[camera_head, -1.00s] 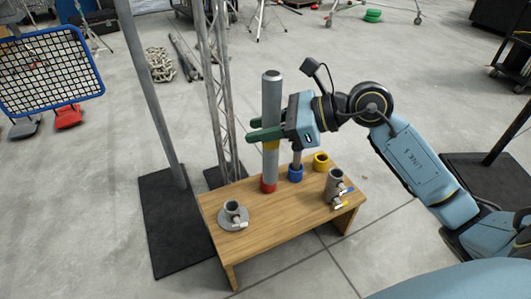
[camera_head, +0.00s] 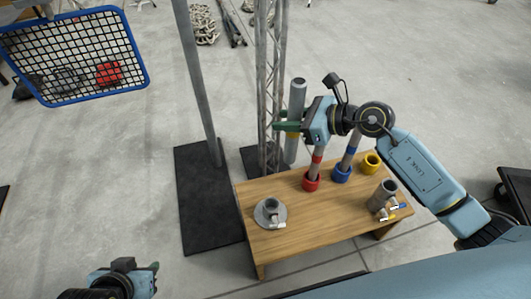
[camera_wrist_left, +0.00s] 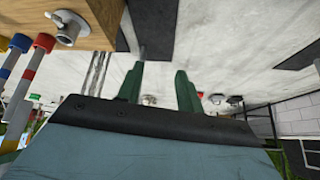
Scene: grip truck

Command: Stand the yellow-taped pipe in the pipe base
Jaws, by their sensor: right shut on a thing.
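The yellow-taped pipe (camera_head: 296,97) is a grey tube with a yellow band. My right gripper (camera_head: 289,129) is shut around it near the band and holds it nearly upright, its lower end appearing near the table's back edge. The pipe base (camera_head: 262,220), a round grey flange with a short socket and a lever, sits on the wooden table's left part; its socket looks empty. It also shows in the left wrist view (camera_wrist_left: 62,36). My left gripper (camera_head: 152,278) is at the lower left of the head view, away from the table. In the left wrist view (camera_wrist_left: 158,84) its green fingers are apart and empty.
On the wooden table (camera_head: 325,222) stand a red-banded pipe in a red holder (camera_head: 311,183), a blue-banded pipe in a blue holder (camera_head: 342,175), an empty yellow holder (camera_head: 371,162) and a grey valve fitting (camera_head: 384,193). A pole (camera_head: 197,80) and truss (camera_head: 266,100) rise behind.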

